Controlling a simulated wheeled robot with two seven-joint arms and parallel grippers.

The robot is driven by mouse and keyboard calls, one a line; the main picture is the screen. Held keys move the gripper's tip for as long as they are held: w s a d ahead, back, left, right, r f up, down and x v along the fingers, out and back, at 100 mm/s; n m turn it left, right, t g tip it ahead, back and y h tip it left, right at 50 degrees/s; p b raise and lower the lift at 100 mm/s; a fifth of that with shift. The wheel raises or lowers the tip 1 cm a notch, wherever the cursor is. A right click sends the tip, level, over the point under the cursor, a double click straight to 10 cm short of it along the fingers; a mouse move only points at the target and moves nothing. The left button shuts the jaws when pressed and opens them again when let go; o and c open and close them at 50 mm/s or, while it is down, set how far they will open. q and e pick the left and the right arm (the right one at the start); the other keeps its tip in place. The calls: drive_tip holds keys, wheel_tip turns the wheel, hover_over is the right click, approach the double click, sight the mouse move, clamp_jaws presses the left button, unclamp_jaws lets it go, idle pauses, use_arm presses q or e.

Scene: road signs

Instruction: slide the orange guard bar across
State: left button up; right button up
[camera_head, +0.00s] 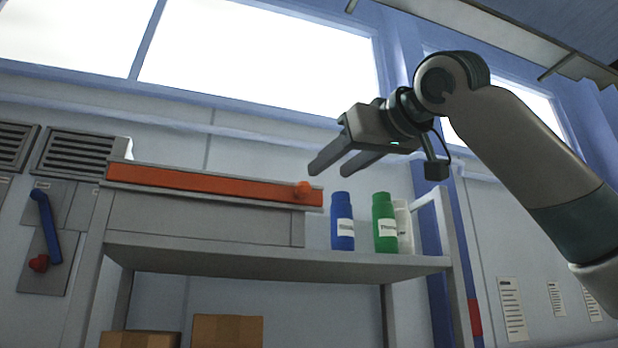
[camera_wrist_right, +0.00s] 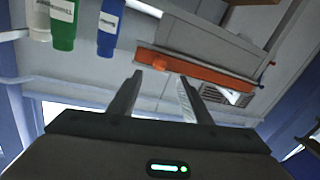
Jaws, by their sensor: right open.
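The orange guard bar (camera_head: 200,182) runs along the front top edge of a grey box on the shelf. It has a round orange knob (camera_head: 303,191) near its right end. The bar also shows in the right wrist view (camera_wrist_right: 205,70), with its knob (camera_wrist_right: 158,64) ahead of the fingers. My right gripper (camera_head: 328,172) is open and empty, just above and to the right of the knob, and looks apart from it. My left gripper is in neither view.
A blue bottle (camera_head: 342,222), a green bottle (camera_head: 384,222) and a white bottle (camera_head: 404,228) stand on the shelf (camera_head: 270,260) right of the box. A wall panel with a blue lever (camera_head: 46,225) is at the left. Cardboard boxes (camera_head: 227,330) sit below.

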sight(309, 186)
drive_tip(key=p+x, duration=0.3)
drive_tip(key=x, duration=0.5)
drive_tip(key=shift+w+a, duration=0.15)
drive_tip(key=shift+w, duration=0.1)
drive_tip(key=shift+w+a+f+p, duration=0.1)
drive_tip(key=shift+w+a+p, duration=0.25)
drive_tip(key=shift+w, duration=0.2)
drive_tip(key=shift+d, duration=0.15)
clamp_jaws()
